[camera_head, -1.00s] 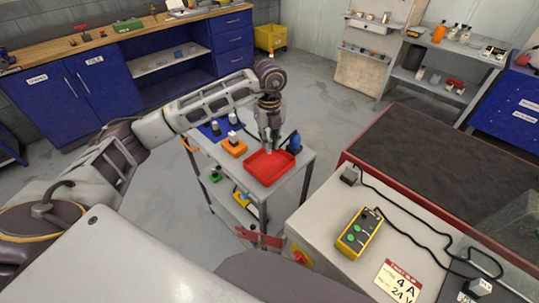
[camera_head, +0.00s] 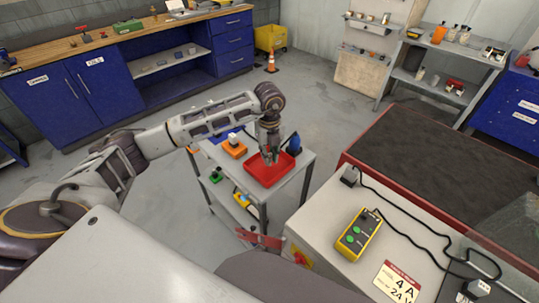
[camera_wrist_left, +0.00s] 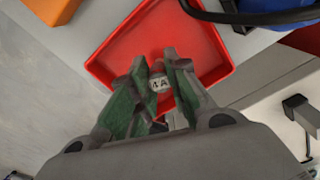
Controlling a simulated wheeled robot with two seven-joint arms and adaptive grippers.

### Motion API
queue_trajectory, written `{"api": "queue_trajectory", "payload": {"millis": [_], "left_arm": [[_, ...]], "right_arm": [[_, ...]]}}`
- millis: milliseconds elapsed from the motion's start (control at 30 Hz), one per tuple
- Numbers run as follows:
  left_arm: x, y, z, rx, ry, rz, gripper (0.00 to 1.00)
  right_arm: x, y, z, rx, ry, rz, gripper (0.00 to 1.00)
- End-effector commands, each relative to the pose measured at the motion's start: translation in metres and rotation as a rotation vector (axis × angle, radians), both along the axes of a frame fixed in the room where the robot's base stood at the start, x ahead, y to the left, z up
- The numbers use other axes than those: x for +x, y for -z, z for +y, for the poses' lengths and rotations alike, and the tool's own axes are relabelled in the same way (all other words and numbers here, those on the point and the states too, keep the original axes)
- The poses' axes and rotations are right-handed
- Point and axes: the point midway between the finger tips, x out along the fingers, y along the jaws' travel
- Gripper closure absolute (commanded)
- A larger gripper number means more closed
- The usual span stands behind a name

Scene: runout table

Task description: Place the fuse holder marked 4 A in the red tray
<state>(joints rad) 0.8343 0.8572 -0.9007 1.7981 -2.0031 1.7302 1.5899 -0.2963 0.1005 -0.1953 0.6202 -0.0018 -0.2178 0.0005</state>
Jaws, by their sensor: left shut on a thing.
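The red tray (camera_head: 281,172) stands on the top of a small grey cart; it also shows in the left wrist view (camera_wrist_left: 207,40). My left gripper (camera_head: 269,160) is over the tray, pointing down. My right gripper is not in view.
An orange block (camera_head: 234,149) and a dark blue round thing (camera_head: 294,144) stand beside the tray on the cart. To the right, a grey machine top carries a yellow control box (camera_head: 359,234), cables and a 4 A 24 V card (camera_head: 397,283).

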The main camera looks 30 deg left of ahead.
Motion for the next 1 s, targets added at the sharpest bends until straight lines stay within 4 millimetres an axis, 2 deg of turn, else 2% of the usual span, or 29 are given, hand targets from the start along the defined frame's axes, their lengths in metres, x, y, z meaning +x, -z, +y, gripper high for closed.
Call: {"api": "queue_trajectory", "payload": {"millis": [167,533,567,700,733,1000], "left_arm": [[0.0,0.004,0.0,-0.001,0.0,-0.002,1.0],[0.0,0.008,0.0,-0.001,0.0,-0.001,1.0],[0.0,0.008,0.0,-0.001,0.001,-0.001,0.82],[0.0,0.007,0.0,-0.001,0.0,-0.001,0.64],[0.0,0.007,0.0,-0.001,0.0,-0.001,0.61],[0.0,0.007,0.0,-0.001,0.0,-0.001,0.61]], "right_arm": [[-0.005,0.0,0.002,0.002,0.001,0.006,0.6],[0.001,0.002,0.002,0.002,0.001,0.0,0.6],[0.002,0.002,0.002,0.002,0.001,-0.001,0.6],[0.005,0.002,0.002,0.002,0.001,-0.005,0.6],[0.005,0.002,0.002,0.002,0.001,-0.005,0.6],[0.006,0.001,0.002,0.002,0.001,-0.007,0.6]]}}
